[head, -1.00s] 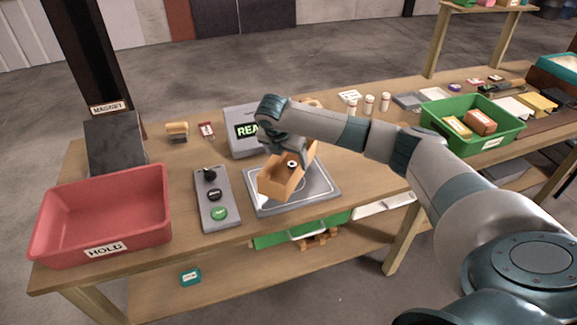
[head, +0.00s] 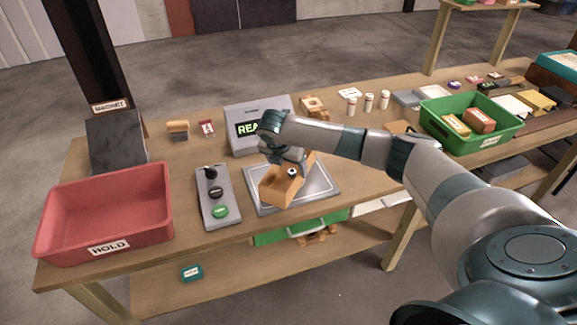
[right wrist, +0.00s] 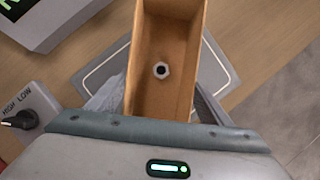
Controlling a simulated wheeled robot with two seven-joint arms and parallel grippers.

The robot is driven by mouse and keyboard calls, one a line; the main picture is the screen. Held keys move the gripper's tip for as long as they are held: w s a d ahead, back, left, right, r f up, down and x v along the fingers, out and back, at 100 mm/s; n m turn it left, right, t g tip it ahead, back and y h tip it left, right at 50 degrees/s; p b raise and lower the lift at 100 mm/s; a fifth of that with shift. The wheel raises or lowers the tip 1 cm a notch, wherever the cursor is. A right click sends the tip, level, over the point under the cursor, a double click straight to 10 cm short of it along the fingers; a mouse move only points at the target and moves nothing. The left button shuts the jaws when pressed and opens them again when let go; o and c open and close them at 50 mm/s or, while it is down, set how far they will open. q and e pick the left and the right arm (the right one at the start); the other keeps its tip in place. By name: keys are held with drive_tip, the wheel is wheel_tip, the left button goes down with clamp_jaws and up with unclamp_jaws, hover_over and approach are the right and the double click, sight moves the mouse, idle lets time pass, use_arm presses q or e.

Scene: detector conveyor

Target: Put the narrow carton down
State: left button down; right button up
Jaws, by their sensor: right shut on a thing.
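The narrow carton (head: 279,189) is an orange-brown, open-topped box over the grey plate (head: 323,189) on the workbench. My right gripper (head: 291,165) is shut on the carton, with a finger on each side of it. The carton looks slightly tilted in the head view. I cannot tell whether its underside touches the plate. My left gripper is not in view.
A control box with knob and buttons (head: 207,190) stands left of the plate, beside the red HOLD bin (head: 60,222). A grey display unit (head: 236,112) is behind. Small white bottles (head: 369,103) and a green bin (head: 436,110) stand to the right.

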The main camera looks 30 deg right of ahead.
drive_tip(key=shift+f, duration=0.1)
drive_tip(key=o, duration=1.1)
drive_tip(key=b+v, duration=0.3)
drive_tip(key=v, duration=0.9)
drive_tip(key=shift+d, duration=0.1)
